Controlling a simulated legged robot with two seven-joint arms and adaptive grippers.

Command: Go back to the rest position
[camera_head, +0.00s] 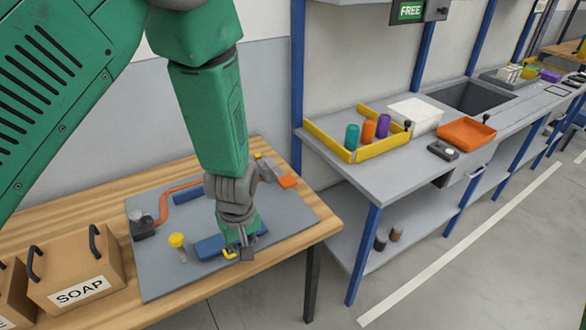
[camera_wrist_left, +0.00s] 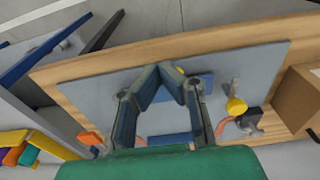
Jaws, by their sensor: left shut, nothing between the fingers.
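My left arm reaches down from the upper left in the head view. Its left gripper (camera_head: 240,253) is low over the near right part of a grey board (camera_head: 165,277) on a wooden table. In the left wrist view the two fingers (camera_wrist_left: 165,69) meet at their tips, shut and empty, above the board (camera_wrist_left: 262,62). A blue block (camera_head: 208,247) lies just beside and partly behind the gripper. A small yellow piece (camera_wrist_left: 180,71) shows at the fingertips; I cannot tell whether they touch it. My right gripper is in neither view.
A SOAP box (camera_head: 75,275) is at the left. A grey bench (camera_head: 385,182) with a yellow tray (camera_head: 385,150) and an orange tray (camera_head: 466,133) stands right.

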